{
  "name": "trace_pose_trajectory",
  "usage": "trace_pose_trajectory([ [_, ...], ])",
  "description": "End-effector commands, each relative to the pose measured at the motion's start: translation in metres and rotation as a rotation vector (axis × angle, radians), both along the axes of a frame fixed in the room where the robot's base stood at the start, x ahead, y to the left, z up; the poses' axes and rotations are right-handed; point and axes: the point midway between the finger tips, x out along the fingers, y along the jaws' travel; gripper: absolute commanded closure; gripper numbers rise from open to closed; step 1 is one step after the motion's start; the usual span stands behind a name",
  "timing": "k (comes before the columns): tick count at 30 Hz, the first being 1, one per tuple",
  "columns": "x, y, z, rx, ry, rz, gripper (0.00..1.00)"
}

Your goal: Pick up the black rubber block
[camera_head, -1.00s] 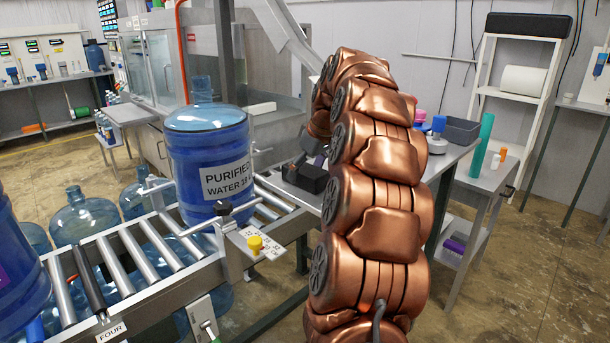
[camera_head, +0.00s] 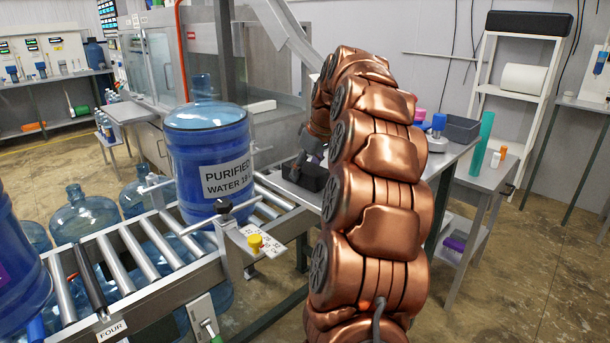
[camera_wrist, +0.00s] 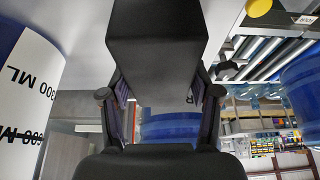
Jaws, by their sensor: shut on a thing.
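The black rubber block (camera_wrist: 157,45) fills the upper middle of the wrist view, between the two dark fingers of my gripper (camera_wrist: 160,95). My gripper is shut on it. In the head view, my gripper (camera_head: 308,158) shows to the left of my copper arm, at the near left part of the grey table. A dark block-like shape (camera_head: 306,178) is just below it there. My arm hides part of this area, and I cannot tell whether the block touches the table.
A large blue water jug (camera_head: 208,160) stands on the roller conveyor (camera_head: 150,250) to the left. A white labelled cylinder (camera_wrist: 30,85) is close at the left in the wrist view. A grey bin (camera_head: 462,128) and a teal cylinder (camera_head: 481,140) are right of my arm.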

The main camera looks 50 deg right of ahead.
Motion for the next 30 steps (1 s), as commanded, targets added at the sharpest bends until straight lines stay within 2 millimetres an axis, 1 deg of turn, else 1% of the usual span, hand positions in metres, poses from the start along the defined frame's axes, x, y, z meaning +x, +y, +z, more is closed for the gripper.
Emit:
trace_pose_trajectory([
  [11,0.001,0.0,0.004,0.0,-0.001,0.0,0.87],
  [18,0.001,0.0,0.018,-0.002,-0.002,0.0,0.87],
  [30,0.0,0.0,0.036,-0.001,-0.001,0.001,0.87],
])
